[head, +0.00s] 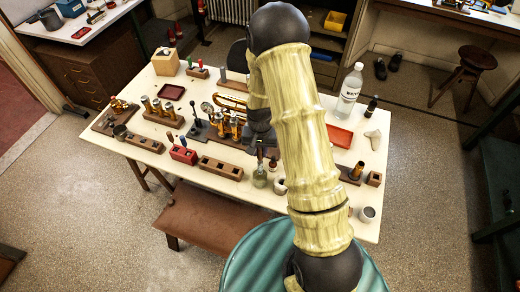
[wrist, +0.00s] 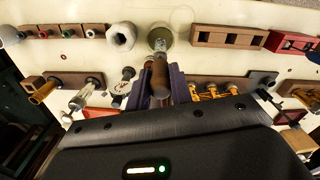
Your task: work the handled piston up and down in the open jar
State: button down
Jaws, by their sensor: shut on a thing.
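The open jar (head: 259,180) is a small greenish glass vessel near the front edge of the white table. It also shows in the wrist view (wrist: 167,36), with the pale lower part of the piston over its mouth. The piston's brown wooden handle (wrist: 159,76) stands between my gripper's purple fingers (wrist: 160,88). My gripper is shut on this handle. In the head view my arm hides much of the gripper, and the handle shows only as a small brown shape above the jar. How deep the piston sits in the jar I cannot tell.
A wooden block with square holes (head: 220,167) and a red box (head: 183,154) stand left of the jar. A whitish round piece (head: 279,187) is close on its right. A brass horn and valve stands crowd the table's middle. A clear bottle (head: 349,92) stands at the right.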

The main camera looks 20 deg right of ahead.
aim_at(260, 163)
jog(key=shift+f+b, duration=2.7)
jog(key=shift+f, duration=1.2)
jog(key=shift+s+a+r, duration=0.1)
jog(key=shift+r, duration=0.2)
jog(key=shift+r+p, duration=1.4)
jog(key=shift+r, duration=0.2)
jog(key=shift+f, duration=0.15)
jog(key=shift+f+b, duration=1.4)
jog(key=shift+f, duration=0.35)
jog(key=shift+r+p, duration=1.35)
jog(key=shift+r, duration=0.55)
jog(key=shift+f, duration=0.1)
